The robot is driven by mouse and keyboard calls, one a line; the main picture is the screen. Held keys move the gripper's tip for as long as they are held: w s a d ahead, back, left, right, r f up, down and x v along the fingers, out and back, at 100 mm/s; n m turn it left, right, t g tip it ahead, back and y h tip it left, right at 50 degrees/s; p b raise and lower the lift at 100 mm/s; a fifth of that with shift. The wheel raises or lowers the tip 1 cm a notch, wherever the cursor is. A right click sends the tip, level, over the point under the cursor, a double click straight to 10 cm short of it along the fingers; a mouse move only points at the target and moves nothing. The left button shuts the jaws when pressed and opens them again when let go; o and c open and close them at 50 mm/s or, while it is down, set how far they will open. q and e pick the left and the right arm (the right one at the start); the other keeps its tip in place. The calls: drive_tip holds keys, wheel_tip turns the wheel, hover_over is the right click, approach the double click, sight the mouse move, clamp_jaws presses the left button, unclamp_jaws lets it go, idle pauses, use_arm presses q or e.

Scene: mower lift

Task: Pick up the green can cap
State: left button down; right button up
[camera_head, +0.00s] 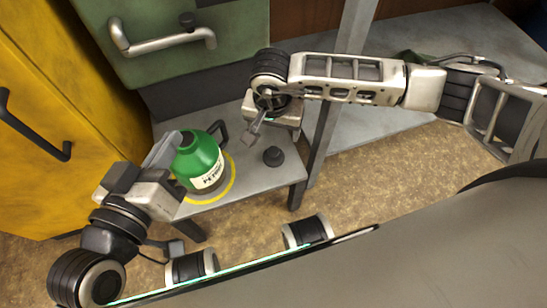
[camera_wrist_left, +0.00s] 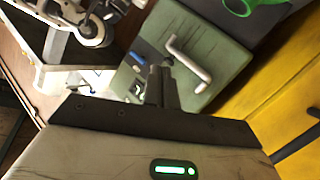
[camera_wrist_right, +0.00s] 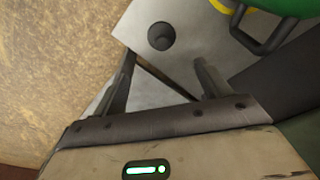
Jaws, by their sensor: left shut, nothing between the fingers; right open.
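The cap (camera_head: 274,156) is a small dark grey knob on the grey bench, right of the green can (camera_head: 203,163). It also shows in the right wrist view (camera_wrist_right: 161,37), ahead of the fingers and roughly centred between them. My right gripper (camera_head: 254,131) is open and empty, behind and left of the cap in the head view, apart from it. The can stands upright on a yellow ring, with a dark handle on its right side. My left gripper (camera_head: 163,151) is at the can's left; its fingers (camera_wrist_left: 162,88) are shut with nothing between them. I cannot tell whether it touches the can.
The bench (camera_head: 235,195) is bare around the cap. A grey post (camera_head: 335,100) stands at its right edge. A green cabinet (camera_head: 170,65) with a metal handle is behind, and a yellow cabinet (camera_head: 60,150) is at the left.

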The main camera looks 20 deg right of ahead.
sight(274, 150)
drive_tip(key=f, duration=0.2)
drive_tip(key=f+b, duration=0.1)
drive_tip(key=f, duration=0.2)
drive_tip(key=f+b, duration=0.1)
drive_tip(key=f, duration=0.1)
drive_tip(key=shift+w+d+f, duration=0.15)
drive_tip(key=shift+w+f, duration=0.15)
drive_tip(key=shift+w, duration=0.1)
wheel_tip(274, 150, down, 4)
drive_tip(key=b, duration=0.3)
drive_tip(key=shift+w+f, duration=0.15)
drive_tip(key=shift+f, duration=0.05)
drive_tip(key=shift+w+f, duration=0.1)
drive_tip(key=shift+f, duration=0.1)
use_arm(q)
drive_tip(key=r+t, duration=0.1)
drive_tip(key=w+r+m+t+h, duration=0.1)
drive_tip(key=r, duration=0.1)
drive_tip(key=w+r+t+h, duration=0.1)
drive_tip(key=r, duration=0.1)
drive_tip(key=shift+w+a+m+t, duration=0.1)
drive_tip(key=shift+m+t, duration=0.2)
use_arm(e)
drive_tip(key=c, duration=1)
